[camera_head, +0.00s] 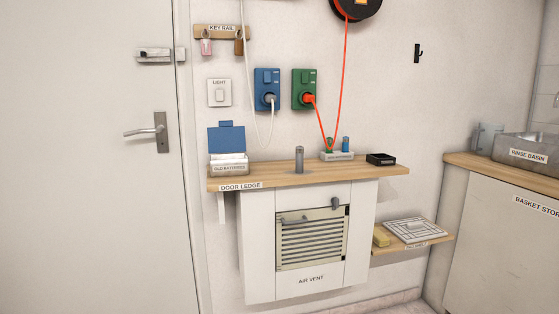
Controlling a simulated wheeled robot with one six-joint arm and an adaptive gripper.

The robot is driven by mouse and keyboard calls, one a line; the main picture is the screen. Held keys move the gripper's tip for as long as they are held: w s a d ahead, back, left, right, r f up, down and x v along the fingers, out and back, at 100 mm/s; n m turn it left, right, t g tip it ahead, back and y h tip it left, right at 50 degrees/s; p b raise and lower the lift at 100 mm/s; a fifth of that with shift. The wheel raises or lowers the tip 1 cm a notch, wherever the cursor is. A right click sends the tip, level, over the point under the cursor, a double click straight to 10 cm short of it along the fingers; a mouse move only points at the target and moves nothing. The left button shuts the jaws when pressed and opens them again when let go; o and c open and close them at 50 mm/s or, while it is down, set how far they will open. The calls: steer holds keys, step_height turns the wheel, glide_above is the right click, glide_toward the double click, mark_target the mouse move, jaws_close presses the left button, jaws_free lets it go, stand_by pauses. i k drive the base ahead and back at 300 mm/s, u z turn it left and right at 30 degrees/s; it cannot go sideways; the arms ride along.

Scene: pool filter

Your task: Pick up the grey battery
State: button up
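The grey battery (299,160) stands upright on the wooden door ledge (275,175), near the middle of its length. It is a small grey cylinder with clear space on both sides. A blue battery (346,144) and a green one (329,144) stand in a small labelled white tray (337,156) behind it to the right. My gripper is not in view.
An old-batteries box (229,168) with a raised blue lid stands at the ledge's left end. A small black box (381,159) sits at the right. A white cord and an orange cord hang above the ledge. An air vent (312,240) is below.

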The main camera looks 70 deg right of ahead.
mark_target(299, 149)
steer(key=i, duration=1.35)
steer(key=z, duration=1.6)
